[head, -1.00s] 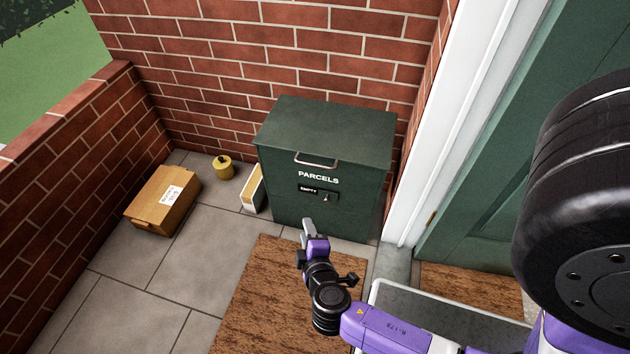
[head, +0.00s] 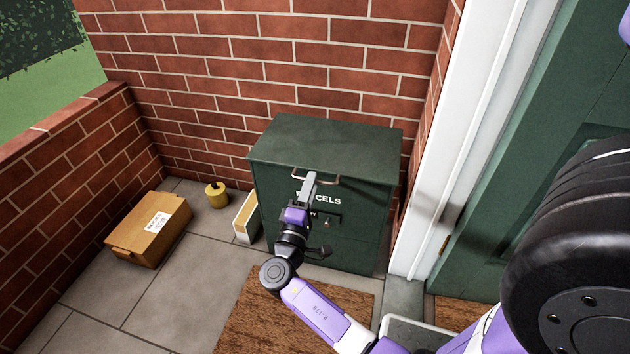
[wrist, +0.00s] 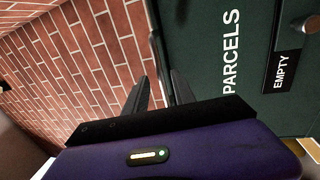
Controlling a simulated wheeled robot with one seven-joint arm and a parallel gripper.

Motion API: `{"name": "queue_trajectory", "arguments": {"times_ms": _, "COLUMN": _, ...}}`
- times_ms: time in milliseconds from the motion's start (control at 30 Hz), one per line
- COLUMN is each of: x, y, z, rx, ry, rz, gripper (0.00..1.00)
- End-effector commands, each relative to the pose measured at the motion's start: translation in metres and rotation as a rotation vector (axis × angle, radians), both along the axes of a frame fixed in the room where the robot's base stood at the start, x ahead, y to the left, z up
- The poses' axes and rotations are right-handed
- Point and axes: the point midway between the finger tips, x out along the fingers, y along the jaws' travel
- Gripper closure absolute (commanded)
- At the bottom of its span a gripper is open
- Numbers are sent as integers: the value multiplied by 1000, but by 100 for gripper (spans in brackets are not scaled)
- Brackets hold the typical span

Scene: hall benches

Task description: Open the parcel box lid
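The parcel box (head: 318,225) is dark green and stands against the brick wall. Its lid (head: 325,143) is down. The thin metal handle (head: 325,182) is at the lid's front edge, above the white PARCELS lettering, which also shows in the wrist view (wrist: 231,52). My gripper (head: 310,180) is at the left part of the handle and covers some of the lettering. In the wrist view the two fingers (wrist: 158,92) are apart, with a narrow strip of the handle (wrist: 163,65) showing between them. Contact with the handle cannot be told.
A cardboard parcel (head: 150,230), a yellow round object (head: 216,195) and a pale narrow box (head: 246,218) stand on the paving left of the parcel box. A white door frame (head: 450,140) and green door are close on the right. A brown doormat (head: 260,320) lies in front.

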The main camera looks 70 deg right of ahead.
Motion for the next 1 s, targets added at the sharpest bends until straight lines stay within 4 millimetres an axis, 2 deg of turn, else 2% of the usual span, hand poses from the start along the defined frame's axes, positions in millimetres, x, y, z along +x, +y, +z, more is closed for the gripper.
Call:
{"name": "queue_trajectory", "arguments": {"times_ms": 200, "x": 2, "y": -21, "z": 3, "rx": 1, "ry": -1, "rz": 0, "gripper": 69}}
{"name": "queue_trajectory", "arguments": {"times_ms": 500, "x": 2, "y": -23, "z": 4, "rx": 1, "ry": 0, "rz": 1, "gripper": 69}}
{"name": "queue_trajectory", "arguments": {"times_ms": 533, "x": 2, "y": -23, "z": 4, "rx": 1, "ry": 0, "rz": 1, "gripper": 71}}
{"name": "queue_trajectory", "arguments": {"times_ms": 633, "x": 2, "y": -23, "z": 4, "rx": 1, "ry": 0, "rz": 1, "gripper": 90}}
{"name": "queue_trajectory", "arguments": {"times_ms": 700, "x": 2, "y": -23, "z": 4, "rx": 1, "ry": 0, "rz": 1, "gripper": 100}}
{"name": "queue_trajectory", "arguments": {"times_ms": 1000, "x": 2, "y": -23, "z": 5, "rx": 0, "ry": 0, "rz": 1, "gripper": 100}}
